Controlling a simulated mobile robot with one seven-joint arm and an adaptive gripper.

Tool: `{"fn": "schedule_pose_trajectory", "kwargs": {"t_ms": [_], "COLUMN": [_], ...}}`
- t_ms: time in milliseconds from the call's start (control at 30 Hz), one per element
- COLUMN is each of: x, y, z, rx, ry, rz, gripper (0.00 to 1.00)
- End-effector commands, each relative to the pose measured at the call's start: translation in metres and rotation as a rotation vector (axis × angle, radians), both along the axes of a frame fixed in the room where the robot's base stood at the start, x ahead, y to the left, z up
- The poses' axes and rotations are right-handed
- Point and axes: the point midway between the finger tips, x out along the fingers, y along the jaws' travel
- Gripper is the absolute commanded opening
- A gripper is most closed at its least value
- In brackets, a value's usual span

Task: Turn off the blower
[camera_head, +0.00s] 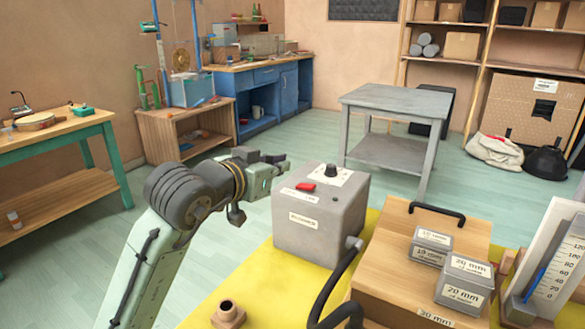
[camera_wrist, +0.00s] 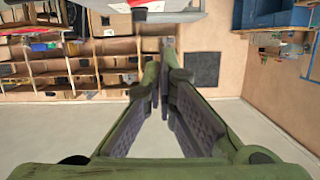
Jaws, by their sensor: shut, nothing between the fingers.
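The blower appears to be a grey box (camera_head: 320,215) on the yellow-topped table, with a hose leaving its lower right. A red switch (camera_head: 306,186) lies on its top near the front left edge, beside a small label. A black knob (camera_head: 331,171) stands behind the switch on a white plate. My gripper (camera_head: 279,160) is just left of the box's back left side, at about the height of its top, and apart from the switch. Its fingers are shut and empty, meeting in the wrist view (camera_wrist: 163,88). A grey edge with a red patch (camera_wrist: 138,4) shows at that view's top.
A wooden box (camera_head: 400,265) with a black handle and labelled grey blocks (camera_head: 466,280) stands right of the blower. A black hose (camera_head: 333,290) curves in front. A brown fitting (camera_head: 228,314) sits front left. Open floor lies behind, before a grey table (camera_head: 395,100).

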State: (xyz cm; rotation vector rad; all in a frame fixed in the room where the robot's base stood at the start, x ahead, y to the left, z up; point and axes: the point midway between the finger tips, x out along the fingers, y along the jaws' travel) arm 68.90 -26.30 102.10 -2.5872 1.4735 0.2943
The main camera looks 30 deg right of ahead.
Motion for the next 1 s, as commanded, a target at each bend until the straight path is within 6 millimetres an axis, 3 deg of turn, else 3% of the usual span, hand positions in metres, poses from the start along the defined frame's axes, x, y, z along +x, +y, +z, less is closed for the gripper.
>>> {"fn": "schedule_pose_trajectory", "kwargs": {"t_ms": [233,833,933,1000], "x": [-0.014,-0.015,-0.008,0.001], "y": [0.026,0.029,0.042,0.062], "z": [0.007,0.009,0.024,0.047], "rx": [0.000,0.000,-0.050,-0.120], "ry": [-0.002,-0.001,-0.044,-0.109], "rz": [0.001,0.000,0.038,0.094], "gripper": [0.00,0.00,0.00,0.00]}}
